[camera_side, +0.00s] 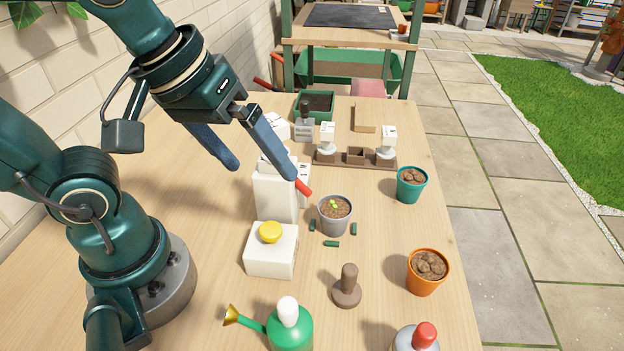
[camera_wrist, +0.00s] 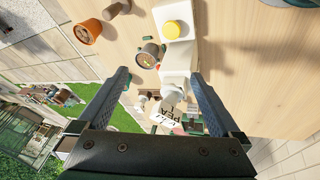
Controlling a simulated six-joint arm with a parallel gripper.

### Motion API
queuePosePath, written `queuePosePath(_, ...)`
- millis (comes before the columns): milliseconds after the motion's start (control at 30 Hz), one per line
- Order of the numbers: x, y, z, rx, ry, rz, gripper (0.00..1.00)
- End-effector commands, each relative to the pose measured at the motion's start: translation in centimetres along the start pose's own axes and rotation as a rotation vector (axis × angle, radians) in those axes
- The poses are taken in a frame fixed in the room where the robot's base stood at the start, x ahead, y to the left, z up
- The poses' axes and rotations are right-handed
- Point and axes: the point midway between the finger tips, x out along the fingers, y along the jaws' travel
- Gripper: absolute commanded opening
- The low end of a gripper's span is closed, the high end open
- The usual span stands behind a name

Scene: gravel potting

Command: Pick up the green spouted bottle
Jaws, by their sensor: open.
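The green spouted bottle (camera_side: 290,328) stands at the near edge of the side view, with a white cap and a brass-tipped spout pointing left. Its lower part is cut off by the picture edge. My gripper (camera_side: 265,174) is open and empty, high over the far left part of the table, well away from the bottle. In the wrist view my gripper's two fingers (camera_wrist: 160,85) are spread apart with nothing held between them. I cannot make out the green bottle in the wrist view.
A white box with a yellow button (camera_side: 270,262) and a tall white dispenser (camera_side: 275,195) stand near my gripper. A brown tamper (camera_side: 346,292), a red-capped bottle (camera_side: 415,338), and grey (camera_side: 334,222), orange (camera_side: 425,280) and teal (camera_side: 409,190) pots stand to the right.

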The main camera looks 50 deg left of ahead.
Motion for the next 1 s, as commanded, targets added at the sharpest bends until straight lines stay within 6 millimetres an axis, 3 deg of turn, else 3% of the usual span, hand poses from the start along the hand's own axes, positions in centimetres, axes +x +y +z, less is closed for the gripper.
queuePosePath(167, 1.2, 3.8, 1.8, -0.094, -0.143, -0.023, 1.00)
queuePosePath(300, 2.6, 6.8, 4.8, -0.104, -0.247, -0.082, 1.00)
queuePosePath(433, 3.8, 8.5, 8.3, -0.039, -0.315, -0.143, 1.00)
queuePosePath(633, 4.9, 9.0, 12.0, 0.105, -0.368, -0.197, 1.00)
queuePosePath(767, 5.3, 8.8, 12.7, 0.128, -0.374, -0.202, 1.00)
queuePosePath(1000, 7.8, 8.1, 13.7, 0.127, -0.375, -0.204, 1.00)
